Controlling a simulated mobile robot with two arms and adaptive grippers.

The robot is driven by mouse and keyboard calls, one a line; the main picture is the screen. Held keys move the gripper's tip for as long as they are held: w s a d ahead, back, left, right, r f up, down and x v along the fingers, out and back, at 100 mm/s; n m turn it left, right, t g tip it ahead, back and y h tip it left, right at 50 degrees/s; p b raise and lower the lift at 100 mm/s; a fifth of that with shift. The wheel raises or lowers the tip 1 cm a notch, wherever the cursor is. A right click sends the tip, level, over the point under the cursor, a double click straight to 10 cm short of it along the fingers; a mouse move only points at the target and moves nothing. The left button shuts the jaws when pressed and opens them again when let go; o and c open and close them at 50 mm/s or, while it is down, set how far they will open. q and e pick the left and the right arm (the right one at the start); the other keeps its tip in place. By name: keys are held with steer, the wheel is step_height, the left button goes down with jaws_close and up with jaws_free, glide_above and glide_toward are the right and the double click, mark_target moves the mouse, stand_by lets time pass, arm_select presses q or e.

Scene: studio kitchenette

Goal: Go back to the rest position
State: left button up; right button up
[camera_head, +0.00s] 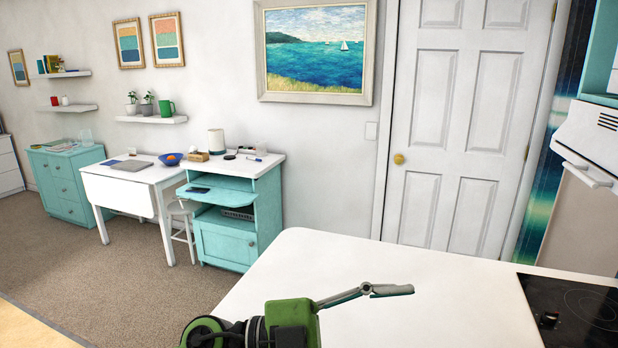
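My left gripper (392,290) reaches in at the bottom middle, over the near white counter (425,290). Its green and black wrist is at the bottom edge and a thin grey finger points right. I see it side-on, with only one finger clear, so I cannot tell if it is open or shut. No object shows at the fingertip. My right gripper is not in view.
A black cooktop (575,312) is set in the counter at the right; the counter between is bare. Beyond are a white door (455,140), a teal cabinet (228,240), a white table (125,188) and a stool (183,225). Carpet (110,275) is clear at left.

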arm_select(q)
steer(key=w+a+r+n+t+y, duration=0.1)
steer(key=w+a+n+t+y, duration=0.2)
steer(key=w+a+n+t, duration=0.5)
steer(key=w+a+r+n+t+y, duration=0.25)
steer(key=a+n+t, duration=0.45)
steer(key=n+t, duration=0.45)
steer(key=a+f+n+g+y, duration=0.1)
steer(key=a+f+n+y, duration=0.3)
steer(key=a+f+y, duration=0.45)
steer(key=a+f+n+g+y, duration=0.25)
steer(key=a+f+y, duration=0.25)
steer(key=f, duration=0.7)
steer(key=s+a+f+g+y, duration=0.1)
steer(key=s+a+f+g, duration=0.15)
steer(key=s+f, duration=0.35)
steer(key=s+a+f+g, duration=0.1)
steer(key=s+f+g, duration=0.25)
steer(key=f, duration=0.45)
steer(key=s+f+g, duration=0.3)
steer(key=s+f, duration=0.1)
steer(key=s, duration=0.4)
steer(key=s+f+g, duration=0.3)
steer(key=s, duration=0.6)
step_height(320, 180, down, 26)
steer(key=m+g, duration=0.1)
steer(key=s+a+f+g, duration=0.1)
steer(key=s+a+f, duration=0.2)
steer(key=s+f, duration=1.4)
steer(key=shift+s, duration=0.55)
